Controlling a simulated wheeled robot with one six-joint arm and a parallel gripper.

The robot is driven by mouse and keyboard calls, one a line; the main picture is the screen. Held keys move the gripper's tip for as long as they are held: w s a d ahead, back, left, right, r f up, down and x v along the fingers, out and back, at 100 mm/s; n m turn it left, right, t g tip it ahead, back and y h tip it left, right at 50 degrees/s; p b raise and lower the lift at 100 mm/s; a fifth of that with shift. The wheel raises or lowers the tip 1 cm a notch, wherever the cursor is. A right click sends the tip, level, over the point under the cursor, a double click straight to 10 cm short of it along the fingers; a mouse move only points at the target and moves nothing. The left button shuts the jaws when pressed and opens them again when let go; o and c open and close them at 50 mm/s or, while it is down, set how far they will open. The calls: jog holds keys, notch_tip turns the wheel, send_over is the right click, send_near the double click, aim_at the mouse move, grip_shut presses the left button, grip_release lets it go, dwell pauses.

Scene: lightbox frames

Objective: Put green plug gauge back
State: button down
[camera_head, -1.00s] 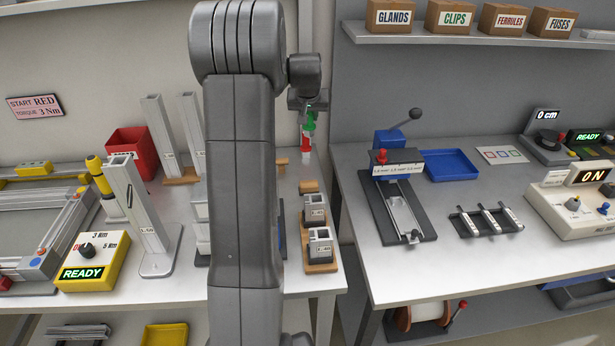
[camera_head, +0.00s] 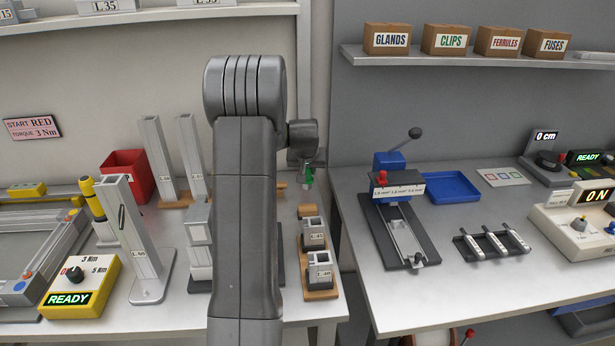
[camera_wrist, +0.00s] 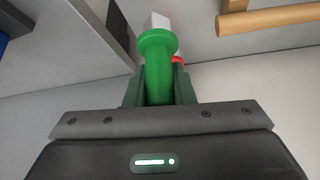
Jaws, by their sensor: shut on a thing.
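The green plug gauge (camera_wrist: 157,62) is between the fingers of my gripper (camera_wrist: 158,88) in the wrist view. It has a green handle with a wider collar and a pale square-looking end beyond it. A bit of red shows beside the collar. In the head view the gauge (camera_head: 308,177) is a small green patch under my gripper (camera_head: 306,164), above the right part of the left bench. My arm hides much of the bench there. The gauge's resting place cannot be made out.
A wooden rod (camera_wrist: 265,18) shows at the wrist view's upper right. Grey blocks on wooden bases (camera_head: 319,272) stand at the left bench's right edge. A tall metal post (camera_head: 133,235) and a red bin (camera_head: 128,172) stand left. A gap separates the benches.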

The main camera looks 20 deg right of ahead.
jog(key=shift+f, duration=1.3)
jog(key=shift+f, duration=0.2)
jog(key=c, duration=1.2)
grip_release()
jog(key=shift+c, duration=0.2)
jog(key=shift+s+r, duration=0.1)
jog(key=shift+r, duration=0.3)
jog(key=v, duration=1.1)
jog(key=shift+s+a+r+b, duration=0.15)
jog(key=shift+r+b, duration=0.05)
jog(key=shift+b, duration=0.25)
